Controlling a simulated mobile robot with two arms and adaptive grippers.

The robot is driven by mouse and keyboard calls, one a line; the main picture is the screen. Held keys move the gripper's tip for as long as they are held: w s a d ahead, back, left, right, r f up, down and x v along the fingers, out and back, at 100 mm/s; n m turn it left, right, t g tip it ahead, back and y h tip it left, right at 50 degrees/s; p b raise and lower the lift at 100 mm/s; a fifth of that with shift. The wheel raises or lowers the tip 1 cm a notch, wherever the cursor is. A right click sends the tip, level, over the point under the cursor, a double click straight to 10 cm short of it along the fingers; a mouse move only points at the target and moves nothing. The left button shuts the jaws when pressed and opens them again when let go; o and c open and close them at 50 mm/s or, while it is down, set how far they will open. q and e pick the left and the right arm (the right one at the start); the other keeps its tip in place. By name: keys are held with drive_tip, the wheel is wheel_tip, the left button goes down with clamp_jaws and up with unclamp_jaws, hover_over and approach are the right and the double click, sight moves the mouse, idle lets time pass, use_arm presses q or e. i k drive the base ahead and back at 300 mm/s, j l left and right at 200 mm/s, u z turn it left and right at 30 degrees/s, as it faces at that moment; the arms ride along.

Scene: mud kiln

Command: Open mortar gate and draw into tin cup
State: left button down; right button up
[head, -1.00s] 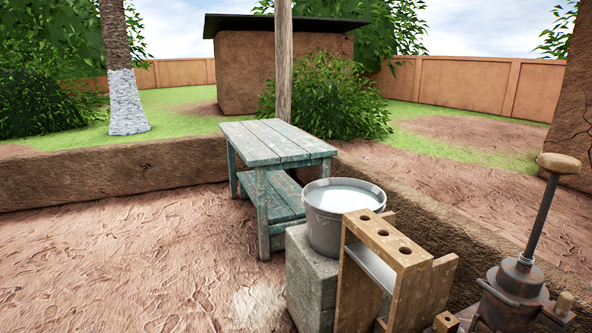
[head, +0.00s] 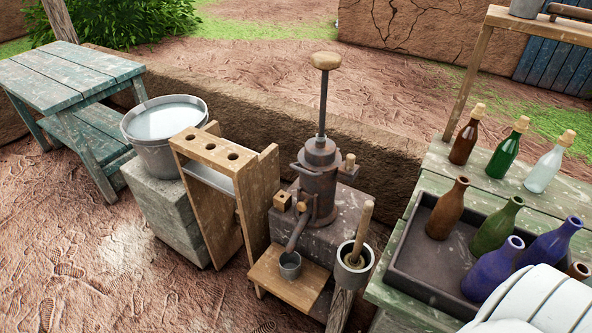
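The mortar machine (head: 320,185) is a dark rusty metal cylinder on a stone block, with a tall plunger rod and a wooden knob (head: 325,61) on top. A spout (head: 297,232) slopes down from its front, with small wooden knobs near it; I cannot tell which part is the gate. A small grey metal cup (head: 290,265), likely the tin cup, stands upright under the spout's end on a small wooden stand (head: 268,277). Neither gripper is clearly visible; a white rounded part of mine fills the lower right corner.
A mortar with a pestle (head: 354,260) stands on a post right of the cup. A wooden rack (head: 225,185) and a bucket of whitish liquid (head: 165,130) stand left. At right, a green table holds a dark tray (head: 425,275) of bottles, with corked bottles (head: 508,147) behind it.

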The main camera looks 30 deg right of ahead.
sight(305, 205)
drive_tip(key=z, duration=0.95)
